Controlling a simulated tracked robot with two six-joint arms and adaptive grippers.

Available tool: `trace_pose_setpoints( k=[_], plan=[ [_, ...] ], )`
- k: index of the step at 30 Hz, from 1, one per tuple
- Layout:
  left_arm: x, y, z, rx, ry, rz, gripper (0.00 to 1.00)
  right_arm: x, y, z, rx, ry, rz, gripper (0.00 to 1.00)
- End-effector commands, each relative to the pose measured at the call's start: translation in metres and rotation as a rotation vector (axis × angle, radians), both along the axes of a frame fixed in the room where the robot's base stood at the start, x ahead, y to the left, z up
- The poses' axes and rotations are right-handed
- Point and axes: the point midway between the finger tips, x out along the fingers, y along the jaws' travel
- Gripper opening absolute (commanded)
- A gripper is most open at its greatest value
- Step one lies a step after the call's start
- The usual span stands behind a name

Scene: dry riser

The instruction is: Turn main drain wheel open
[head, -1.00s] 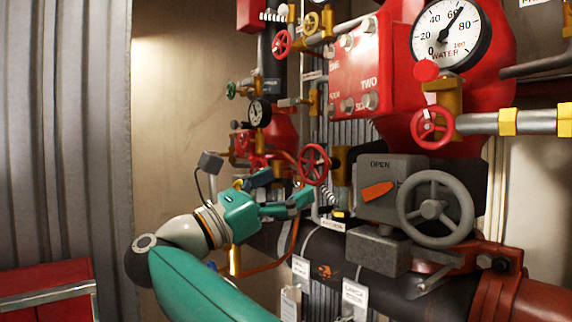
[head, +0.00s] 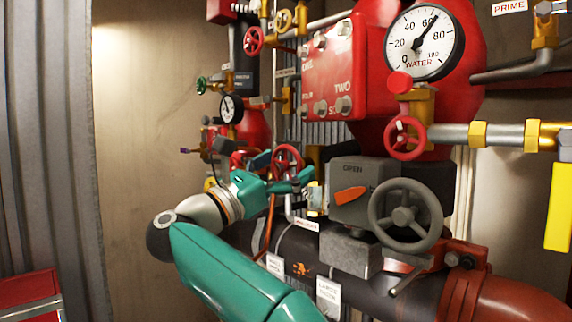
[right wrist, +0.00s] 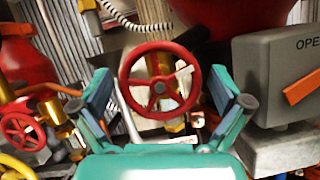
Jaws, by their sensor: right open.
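A small red handwheel (head: 287,157) with spokes sits on a brass valve left of the grey OPEN box; no label on it can be read, so I cannot tell for sure that it is the main drain wheel. In the right wrist view the red wheel (right wrist: 159,86) is centred, facing me, between the fingers. My right gripper (head: 285,170) is open, its teal fingers on either side of the wheel in view; it also shows in the right wrist view (right wrist: 160,95). Contact with the rim cannot be seen. My left gripper is out of view.
The grey box (head: 362,190) with an orange pointer and a large grey handwheel (head: 405,215) stand close to the right. More red wheels (head: 405,138) and a WATER gauge (head: 424,42) are above. A dark pipe (head: 335,255) runs below. A red wheel (right wrist: 22,132) lies left in the wrist view.

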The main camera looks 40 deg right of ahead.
Motion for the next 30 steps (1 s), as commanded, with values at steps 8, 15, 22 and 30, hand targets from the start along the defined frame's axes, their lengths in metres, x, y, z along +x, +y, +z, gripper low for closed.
trace_pose_setpoints(
  k=[8,15,22,30],
  plan=[
    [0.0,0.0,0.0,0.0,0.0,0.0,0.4,0.0,0.0,0.0,0.0,0.001,0.001,0.62],
    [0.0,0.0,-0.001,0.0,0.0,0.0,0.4,0.0,0.001,0.0,-0.001,0.005,-0.001,0.44],
    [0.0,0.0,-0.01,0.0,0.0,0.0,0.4,0.0,0.0,-0.002,-0.006,0.058,0.0,0.44],
    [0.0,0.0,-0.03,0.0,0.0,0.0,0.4,-0.001,0.0,-0.003,-0.018,0.222,0.0,0.44]
  ],
)
